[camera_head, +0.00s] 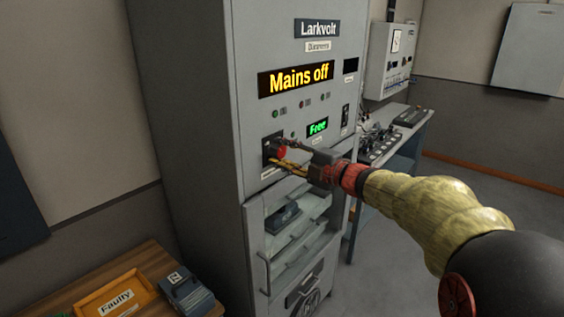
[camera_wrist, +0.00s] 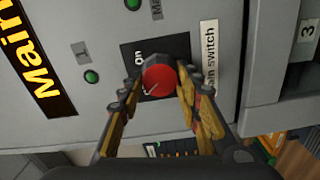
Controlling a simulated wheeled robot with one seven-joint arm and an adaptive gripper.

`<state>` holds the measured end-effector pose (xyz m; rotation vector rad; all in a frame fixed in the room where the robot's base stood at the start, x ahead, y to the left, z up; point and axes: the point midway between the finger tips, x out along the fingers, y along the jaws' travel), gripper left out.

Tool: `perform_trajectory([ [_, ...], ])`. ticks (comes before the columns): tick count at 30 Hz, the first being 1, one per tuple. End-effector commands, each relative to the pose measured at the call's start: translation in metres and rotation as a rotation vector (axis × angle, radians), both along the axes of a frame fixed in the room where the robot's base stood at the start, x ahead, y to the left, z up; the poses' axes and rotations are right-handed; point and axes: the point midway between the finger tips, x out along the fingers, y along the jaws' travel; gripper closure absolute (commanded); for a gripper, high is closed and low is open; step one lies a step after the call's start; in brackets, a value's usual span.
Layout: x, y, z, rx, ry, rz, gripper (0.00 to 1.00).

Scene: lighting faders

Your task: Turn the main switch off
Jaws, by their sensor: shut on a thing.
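The main switch is a red round knob (camera_wrist: 158,79) on a dark plate (camera_wrist: 178,50) marked "On", with a "Main switch" label (camera_wrist: 210,62) beside it. My gripper (camera_wrist: 160,84) is shut on the knob, one finger on each side. It also shows in the head view (camera_head: 284,156), reaching in from the right. A pale mark on the knob points to the lower left in the wrist view. The display (camera_head: 296,79) reads "Mains off".
A green "Free" display (camera_head: 318,127) and small lamps are above the switch. Open-looking shelves (camera_head: 290,225) lie below. A wooden table (camera_head: 150,264) with an orange "Faulty" tray (camera_head: 89,300) stands lower left. A desk with control panels (camera_head: 376,145) stands behind right.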

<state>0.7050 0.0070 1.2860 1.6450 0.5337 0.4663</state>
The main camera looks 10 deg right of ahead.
Motion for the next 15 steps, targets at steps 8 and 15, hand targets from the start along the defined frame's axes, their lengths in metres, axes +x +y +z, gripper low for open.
perform_trajectory([
  [8, 0.0, 0.0002, -0.0035, -0.094, -0.066, 0.001, 0.91],
  [15, -0.0001, 0.0003, -0.003, -0.123, -0.086, 0.001, 0.91],
])
